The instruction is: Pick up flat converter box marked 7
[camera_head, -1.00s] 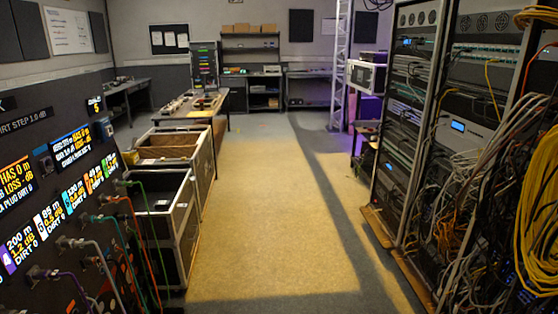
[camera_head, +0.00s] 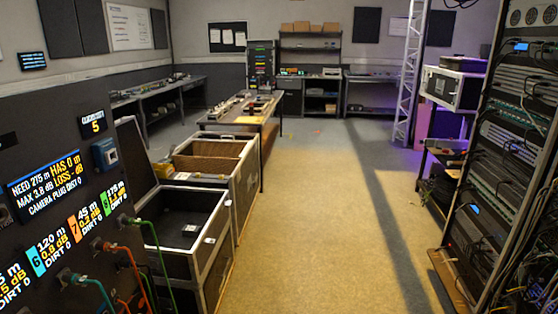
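I cannot make out a flat converter box marked 7 in this view. A panel label with a 7 on an orange tag (camera_head: 75,230) shows on the dark patch panel (camera_head: 40,140) at the left, but it is a cable-run label. Small items lie on the wooden table (camera_head: 215,120) in the middle distance, too small to identify. An open black case (camera_head: 185,262) and an open case with a brown interior (camera_head: 240,190) stand in front of that table. Neither of my grippers is in view.
An equipment rack (camera_head: 510,150) stands at the right, with a side table (camera_head: 445,155) and white-fronted unit (camera_head: 452,88) beyond it. A bench (camera_head: 150,95) runs along the left wall. A truss tower (camera_head: 411,75) stands at the back right. The floor aisle (camera_head: 310,220) is clear.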

